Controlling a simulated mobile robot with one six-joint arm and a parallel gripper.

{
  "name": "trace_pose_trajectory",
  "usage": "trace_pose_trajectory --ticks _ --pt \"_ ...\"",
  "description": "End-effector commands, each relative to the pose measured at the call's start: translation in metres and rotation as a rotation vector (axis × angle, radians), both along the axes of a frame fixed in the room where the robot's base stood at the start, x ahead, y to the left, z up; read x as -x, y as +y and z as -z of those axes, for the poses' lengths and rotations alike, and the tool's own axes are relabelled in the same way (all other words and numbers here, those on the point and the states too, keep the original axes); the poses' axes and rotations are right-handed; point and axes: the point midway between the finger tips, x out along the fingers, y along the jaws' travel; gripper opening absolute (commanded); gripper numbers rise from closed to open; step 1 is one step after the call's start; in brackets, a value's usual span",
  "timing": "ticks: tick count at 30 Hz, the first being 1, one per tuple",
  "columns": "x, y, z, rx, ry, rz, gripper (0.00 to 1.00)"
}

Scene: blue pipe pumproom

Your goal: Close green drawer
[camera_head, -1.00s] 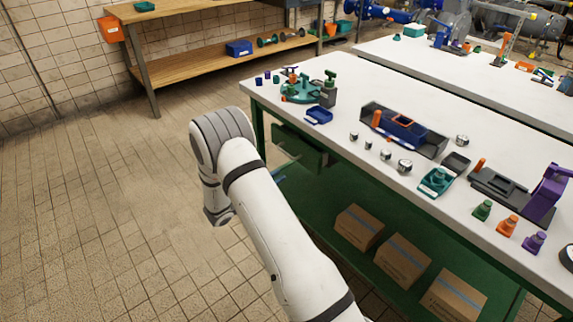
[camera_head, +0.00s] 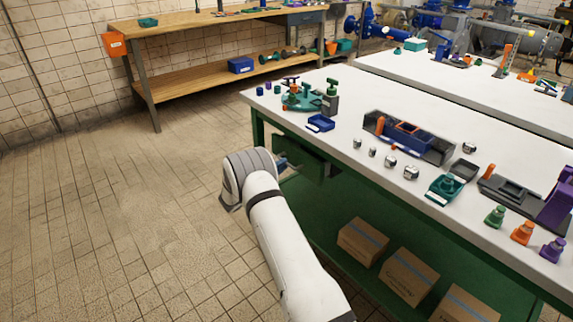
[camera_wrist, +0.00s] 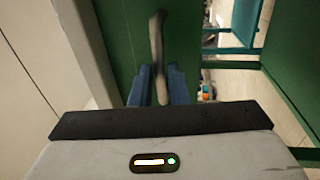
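The green drawer (camera_head: 314,162) sits under the near-left end of the white-topped workbench (camera_head: 345,165). My arm partly blocks it in the head view, and I cannot tell how far out it stands. In the wrist view the green drawer front (camera_wrist: 122,45) faces me, with a grey bar handle (camera_wrist: 157,40) on it. My gripper (camera_wrist: 160,88) has blue fingers close together on both sides of the handle, which fills the gap between them. In the head view my gripper (camera_head: 287,163) is mostly hidden behind my wrist, at the drawer.
Cardboard boxes (camera_head: 407,277) stand on the bench's green lower shelf. Small parts, including a blue tray (camera_head: 321,123), lie on the benchtop. A wooden bench (camera_head: 215,68) stands at the back. The tiled floor (camera_head: 120,215) to the left is clear.

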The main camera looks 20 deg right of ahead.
Motion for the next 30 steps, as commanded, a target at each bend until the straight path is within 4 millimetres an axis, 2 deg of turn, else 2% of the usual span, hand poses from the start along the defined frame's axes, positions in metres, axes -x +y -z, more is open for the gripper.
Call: trace_pose_trajectory --ticks 3,8,15,21,30 --pt "-0.005 -0.015 -0.002 0.000 0.000 0.001 0.15" --pt "-0.008 -0.024 -0.004 0.000 0.001 0.001 0.15" --pt "-0.008 -0.025 -0.005 0.001 0.002 0.001 0.15" --pt "-0.008 -0.025 -0.005 0.001 0.002 0.001 0.00" --pt "-0.008 -0.025 -0.004 0.000 0.003 0.002 0.00"
